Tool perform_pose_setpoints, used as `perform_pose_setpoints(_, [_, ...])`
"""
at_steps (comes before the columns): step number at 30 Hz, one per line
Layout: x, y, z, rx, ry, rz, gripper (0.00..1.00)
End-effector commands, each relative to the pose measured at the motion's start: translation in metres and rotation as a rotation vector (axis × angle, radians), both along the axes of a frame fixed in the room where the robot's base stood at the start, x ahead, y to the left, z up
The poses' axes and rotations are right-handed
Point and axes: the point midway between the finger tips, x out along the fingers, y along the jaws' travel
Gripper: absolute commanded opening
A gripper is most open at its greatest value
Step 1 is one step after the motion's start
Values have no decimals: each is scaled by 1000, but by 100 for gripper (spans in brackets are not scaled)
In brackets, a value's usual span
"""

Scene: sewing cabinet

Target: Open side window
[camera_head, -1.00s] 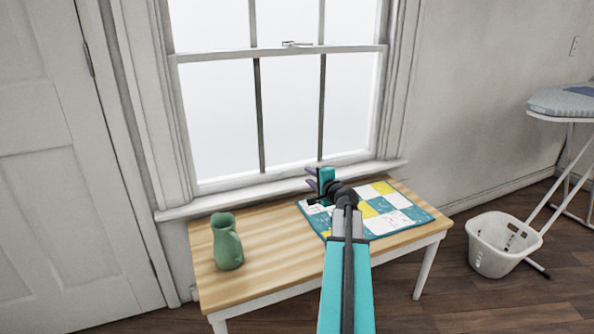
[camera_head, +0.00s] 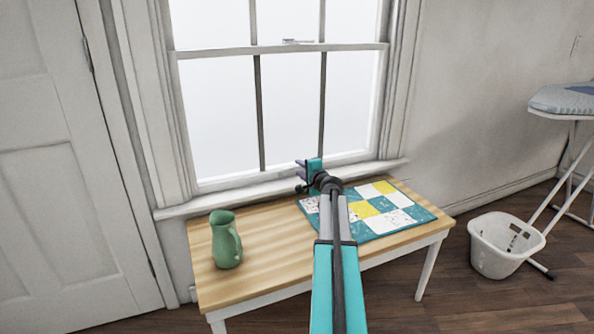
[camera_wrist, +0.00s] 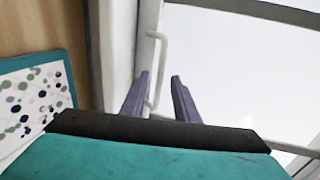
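The side window (camera_head: 215,115) is a white sash window above the table in the head view. Its lower sash sits down at the sill (camera_head: 180,209), and a small latch (camera_head: 297,42) is on the middle rail. In the wrist view a pale bar handle (camera_wrist: 158,62) stands on the frame beside the bright glass (camera_wrist: 225,65). My gripper (camera_wrist: 160,75) is open there, its two purple fingers apart with the handle showing between them. I cannot tell how deep the handle lies between them.
A wooden table (camera_head: 285,250) stands under the window with a green pitcher (camera_head: 226,242) and a patchwork quilt (camera_head: 380,222). A white basket (camera_head: 492,262) and an ironing board (camera_head: 560,103) are at the right. A door (camera_head: 60,200) is at the left.

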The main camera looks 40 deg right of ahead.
Motion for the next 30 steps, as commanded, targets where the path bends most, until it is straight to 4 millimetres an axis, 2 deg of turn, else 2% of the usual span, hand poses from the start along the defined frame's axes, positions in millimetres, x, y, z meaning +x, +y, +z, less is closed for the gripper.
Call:
perform_pose_setpoints(9, [24,-11,-6,0,0,0,28])
perform_pose_setpoints(24, [30,-14,-7,0,0,-1,28])
perform_pose_setpoints(29, [29,-14,-7,0,0,-2,3])
perform_pose_setpoints(30, [30,-14,-7,0,0,-2,0])
